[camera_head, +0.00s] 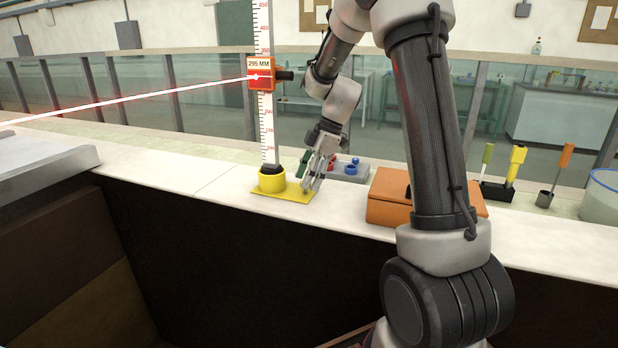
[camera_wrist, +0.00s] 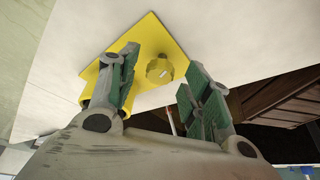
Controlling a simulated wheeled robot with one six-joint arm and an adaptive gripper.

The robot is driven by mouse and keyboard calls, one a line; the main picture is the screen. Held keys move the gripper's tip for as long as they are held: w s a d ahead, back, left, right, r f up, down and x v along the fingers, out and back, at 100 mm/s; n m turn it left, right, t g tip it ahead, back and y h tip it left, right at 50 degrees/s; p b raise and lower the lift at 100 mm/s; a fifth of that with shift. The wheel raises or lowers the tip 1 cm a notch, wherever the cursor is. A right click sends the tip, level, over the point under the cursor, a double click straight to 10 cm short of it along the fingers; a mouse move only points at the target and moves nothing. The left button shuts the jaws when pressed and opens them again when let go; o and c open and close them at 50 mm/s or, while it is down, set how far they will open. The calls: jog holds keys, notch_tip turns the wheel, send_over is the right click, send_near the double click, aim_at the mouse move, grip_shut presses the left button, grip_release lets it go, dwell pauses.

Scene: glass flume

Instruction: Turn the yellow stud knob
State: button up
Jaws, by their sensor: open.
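The yellow stud knob (camera_wrist: 158,70) is a small round ribbed knob with a pale mark, on a yellow plate (camera_wrist: 160,35) in the wrist view. The plate also shows on the bench ledge in the head view (camera_head: 288,197); there my gripper hides the knob. A yellow round socket (camera_head: 271,181) on the plate holds an upright scale staff (camera_head: 266,130). My gripper (camera_wrist: 160,62) is open, with one green-padded finger on each side of the knob in the wrist view. Gaps show beside the knob; I cannot tell how near the fingers are in depth.
A red-orange slider (camera_head: 262,80) labelled 295 MM is on the staff, with a glowing red line reaching left. Behind my gripper is a grey tray with a blue knob (camera_head: 351,169). An orange box (camera_head: 388,207) stands right. The ledge left of the plate is clear.

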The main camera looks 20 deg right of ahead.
jog(key=v, duration=1.2)
jog(key=shift+f, duration=0.1)
jog(key=s+r+m+t+h, duration=0.1)
jog(key=s+m+t+h, duration=0.2)
jog(key=s+m, duration=1.3)
jog(key=s+h, duration=0.1)
jog(key=s, duration=1.1)
jog(key=shift+s+a+r+t, duration=0.25)
jog(key=shift+a+t, duration=0.1)
jog(key=shift+t, duration=0.05)
